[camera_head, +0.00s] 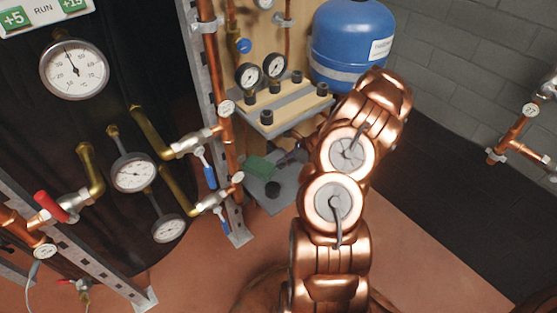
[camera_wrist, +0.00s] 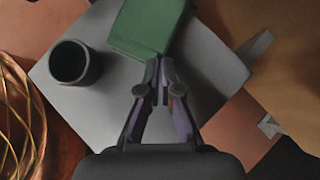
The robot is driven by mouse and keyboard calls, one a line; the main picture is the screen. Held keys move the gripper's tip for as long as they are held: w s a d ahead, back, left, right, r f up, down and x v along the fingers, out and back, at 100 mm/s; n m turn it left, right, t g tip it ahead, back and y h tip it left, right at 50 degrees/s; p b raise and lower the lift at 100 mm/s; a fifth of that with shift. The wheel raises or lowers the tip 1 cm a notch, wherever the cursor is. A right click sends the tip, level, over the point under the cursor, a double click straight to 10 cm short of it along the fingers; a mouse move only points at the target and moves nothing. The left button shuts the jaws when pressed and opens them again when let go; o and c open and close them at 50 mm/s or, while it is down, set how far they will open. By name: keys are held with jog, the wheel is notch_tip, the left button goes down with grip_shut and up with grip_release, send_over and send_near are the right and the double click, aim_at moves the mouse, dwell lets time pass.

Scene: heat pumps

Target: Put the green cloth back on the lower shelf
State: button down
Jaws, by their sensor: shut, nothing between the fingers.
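The green cloth (camera_head: 259,167) lies on the grey lower shelf (camera_head: 283,196), towards its back left in the head view. In the wrist view the cloth (camera_wrist: 146,26) is a folded green block lying on the grey shelf plate (camera_wrist: 215,62), cut off by the top edge of the picture. My gripper (camera_wrist: 160,70) is shut and empty, its fingertips at the near edge of the cloth. I cannot tell whether they touch it. In the head view my gripper (camera_head: 291,158) is small and partly hidden behind my arm, just right of the cloth.
A black cup-like cylinder (camera_wrist: 75,62) stands on the lower shelf beside the cloth. The upper shelf (camera_head: 283,110) with black knobs and two gauges is above. A blue tank (camera_head: 350,45) stands behind my arm. Copper pipes (camera_head: 226,130) and a slotted post flank the shelf's left.

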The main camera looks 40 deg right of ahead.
jog(key=shift+w+a, duration=0.2)
jog(key=shift+a, duration=0.2)
jog(key=shift+s+d+p, duration=0.3)
jog(key=shift+d+p, duration=0.1)
jog(key=shift+p, duration=0.05)
jog(key=s+d+p, duration=0.1)
jog(key=s+d+r+p, duration=0.1)
jog(key=s+d, duration=0.1)
jog(key=shift+d, duration=0.2)
jog(key=p+v, duration=0.2)
jog(key=v, duration=0.6)
jog(key=shift+s+d, duration=0.25)
jog(key=shift+d, duration=0.05)
